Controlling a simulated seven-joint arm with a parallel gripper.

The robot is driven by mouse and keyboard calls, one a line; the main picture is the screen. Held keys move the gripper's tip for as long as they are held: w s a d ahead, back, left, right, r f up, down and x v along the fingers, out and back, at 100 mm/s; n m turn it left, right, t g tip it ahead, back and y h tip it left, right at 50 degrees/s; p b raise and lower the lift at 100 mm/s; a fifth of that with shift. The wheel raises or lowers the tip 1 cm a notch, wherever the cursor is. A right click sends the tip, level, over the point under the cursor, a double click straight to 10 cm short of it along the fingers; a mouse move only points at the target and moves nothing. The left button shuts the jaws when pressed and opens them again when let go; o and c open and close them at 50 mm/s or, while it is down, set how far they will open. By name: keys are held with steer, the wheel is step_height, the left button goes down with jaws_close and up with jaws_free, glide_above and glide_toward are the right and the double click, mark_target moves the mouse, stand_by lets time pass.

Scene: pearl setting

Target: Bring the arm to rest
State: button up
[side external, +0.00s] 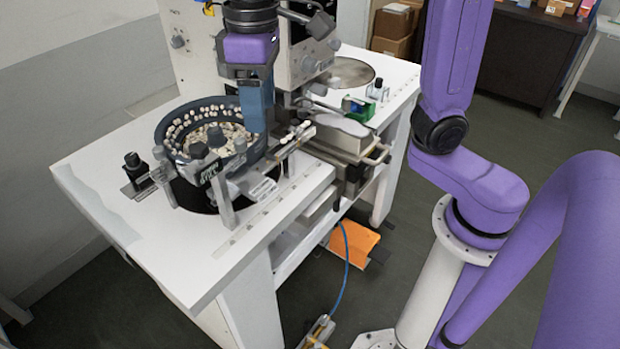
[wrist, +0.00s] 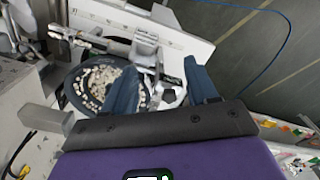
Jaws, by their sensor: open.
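My gripper (side external: 257,125) points down from its purple wrist at the right side of the dark round feeder bowl (side external: 163,136). Its blue fingers overlap the bowl's right rim in the side view; whether they touch it cannot be told. In the wrist view my gripper (wrist: 158,68) has its two blue fingers spread apart. Nothing is visibly held between them, and metal machine parts show behind the gap. Many small pale pearls (side external: 205,140) lie in the bowl. The bowl also shows in the wrist view (wrist: 72,104), partly hidden by the left finger.
A grey machine column (side external: 200,50) stands close behind my gripper. A metal track (side external: 291,143) runs just right of it. The white table (side external: 210,262) has a clear front left part. An orange tray (side external: 353,244) and a blue hose (side external: 347,262) are below.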

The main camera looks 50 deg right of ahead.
steer(key=s+d+f+n, duration=0.6)
steer(key=s+d+f, duration=0.6)
steer(key=s, duration=0.4)
steer(key=shift+s+d+f, duration=0.3)
steer(key=shift+s+d, duration=0.05)
steer(key=shift+d, duration=0.35)
stand_by(0.5)
